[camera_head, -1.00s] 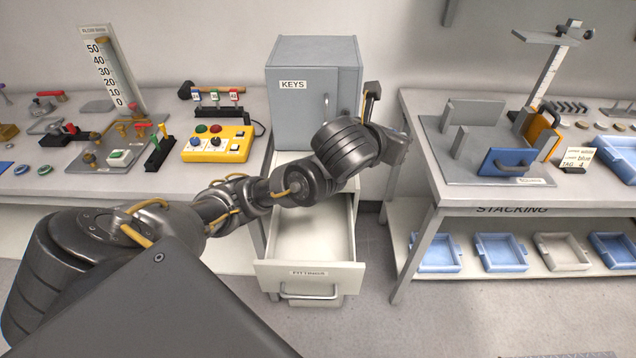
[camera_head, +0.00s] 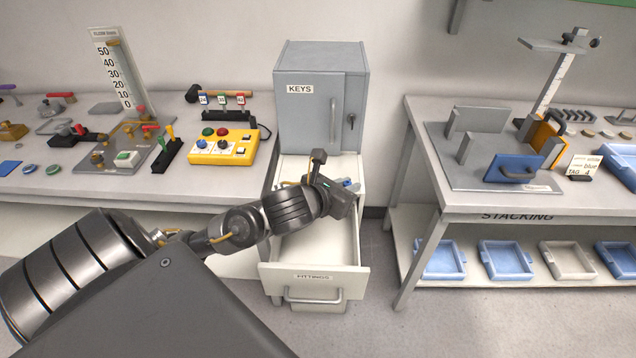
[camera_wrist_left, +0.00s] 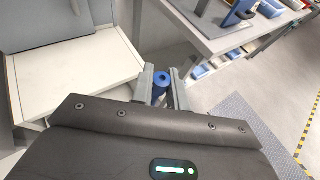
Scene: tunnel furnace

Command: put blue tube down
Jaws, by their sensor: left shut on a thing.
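The blue tube (camera_wrist_left: 161,82) shows in the left wrist view between the two fingers of my left gripper (camera_wrist_left: 163,86), its round end with a dark hole facing the camera. In the head view a small bit of the blue tube (camera_head: 347,183) shows beyond my left gripper (camera_head: 343,188), which hides most of it. The left gripper is shut on the tube, near the cabinet top's front right, above the back right part of the open drawer. My right gripper is in neither view.
The open drawer (camera_head: 313,281), labelled FITTINGS, looks empty where visible. Behind it stands a grey KEYS cabinet (camera_head: 310,115). The stacking table (camera_head: 430,170) is close on the right, with trays on its lower shelf. A bench with a yellow control box (camera_head: 222,148) is left.

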